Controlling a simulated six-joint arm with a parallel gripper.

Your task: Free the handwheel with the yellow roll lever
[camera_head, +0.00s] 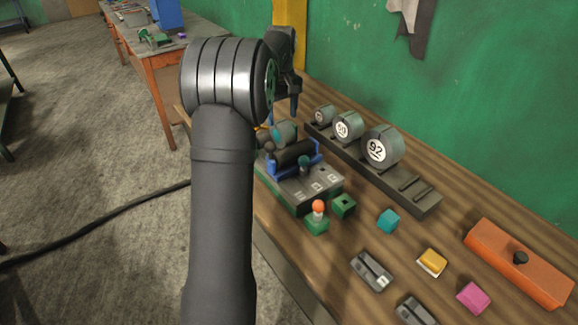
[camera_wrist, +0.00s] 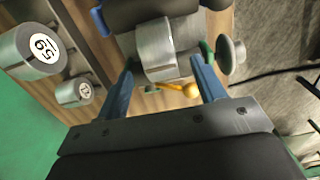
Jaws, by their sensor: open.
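My gripper (camera_wrist: 162,64) is open, its blue fingers pointing down over the machine; in the head view it is small behind my arm (camera_head: 294,104). A grey metal cylinder (camera_wrist: 155,50) shows between the fingertips; whether they touch it I cannot tell. The yellow roll lever (camera_wrist: 190,90) with its rounded end lies just below the cylinder in the wrist view, near the right finger. A grey round knob, seemingly the handwheel (camera_wrist: 232,55), stands right of that finger, beside a green part. In the head view the machine (camera_head: 310,190) has a black roller (camera_head: 295,155) in a blue cradle.
A dark rack (camera_head: 425,200) holding numbered rolls (camera_head: 381,146) stands behind the machine near the green wall. A red-tipped joystick (camera_head: 318,210), a teal block (camera_head: 388,221), a yellow block (camera_head: 432,262), a pink block (camera_head: 473,298) and an orange box (camera_head: 520,262) occupy the bench.

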